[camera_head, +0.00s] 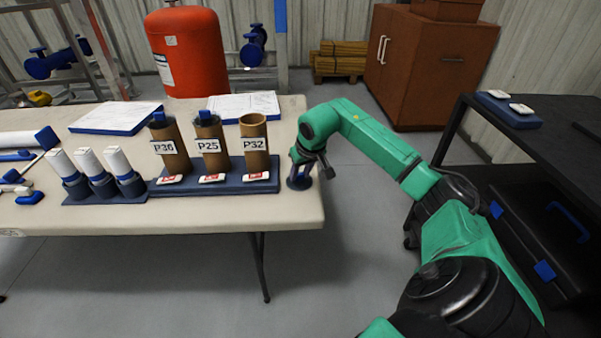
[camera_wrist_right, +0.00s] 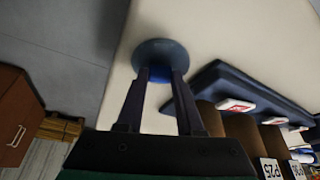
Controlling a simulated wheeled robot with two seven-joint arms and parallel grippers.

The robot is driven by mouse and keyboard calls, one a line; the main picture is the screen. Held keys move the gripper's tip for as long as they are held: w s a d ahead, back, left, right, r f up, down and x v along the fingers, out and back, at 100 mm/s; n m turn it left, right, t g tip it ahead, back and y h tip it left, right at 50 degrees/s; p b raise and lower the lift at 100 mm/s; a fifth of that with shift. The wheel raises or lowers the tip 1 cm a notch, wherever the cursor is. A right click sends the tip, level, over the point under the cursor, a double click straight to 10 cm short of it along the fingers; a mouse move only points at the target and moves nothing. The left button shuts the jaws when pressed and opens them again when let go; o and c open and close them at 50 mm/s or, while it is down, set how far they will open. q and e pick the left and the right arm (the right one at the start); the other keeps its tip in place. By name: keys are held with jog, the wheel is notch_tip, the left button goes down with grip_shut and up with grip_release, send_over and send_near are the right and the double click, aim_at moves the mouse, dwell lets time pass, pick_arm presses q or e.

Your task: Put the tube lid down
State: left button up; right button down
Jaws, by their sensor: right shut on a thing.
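The tube lid (camera_head: 298,183) is a dark blue-grey disc with a bright blue grip, near the right end of the white table. My right gripper (camera_head: 308,165) is shut on it. In the right wrist view the lid's disc (camera_wrist_right: 162,50) lies beyond the fingertips, and its blue grip sits between the fingers (camera_wrist_right: 160,77). I cannot tell whether the disc touches the tabletop. The brown tube labelled P32 (camera_head: 253,132) stands upright in the rack with an open top. My left gripper is not in view.
The blue rack (camera_head: 262,180) also bears tubes P25 (camera_head: 211,130) and P36 (camera_head: 168,133), both with blue-topped lids. White-capped tubes (camera_head: 88,162) stand left of it. A clipboard (camera_head: 245,105) lies behind. The white table's (camera_head: 280,215) bare front strip and right end are narrow.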

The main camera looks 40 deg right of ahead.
jog(key=c, duration=0.5)
grip_release()
jog(key=shift+f, duration=0.1)
jog(key=shift+c, duration=0.2)
jog(key=shift+r, duration=0.3)
jog(key=v, duration=1.1)
jog(key=shift+s+r+p, duration=0.2)
jog(key=shift+r+p, duration=0.1)
jog(key=shift+r, duration=0.1)
